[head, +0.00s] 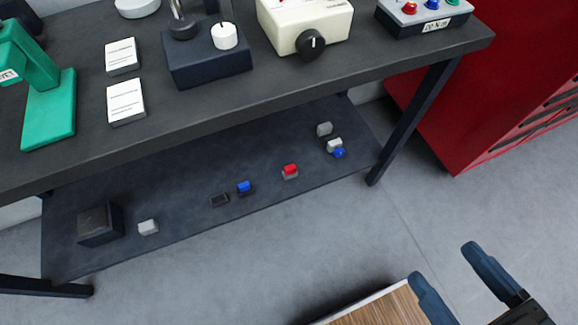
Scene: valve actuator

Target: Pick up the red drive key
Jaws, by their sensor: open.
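A small red piece (290,169), which looks like the red drive key, is on the dark lower shelf (180,180) under the workbench. My gripper (443,264) is at the lower right, over the floor. Its two blue fingers are apart with nothing between them. It is well to the right of the red piece and lower in the picture, not touching it.
The bench top (300,85) overhangs the shelf. A bench leg (412,125) and red cabinet (490,95) stand at right.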

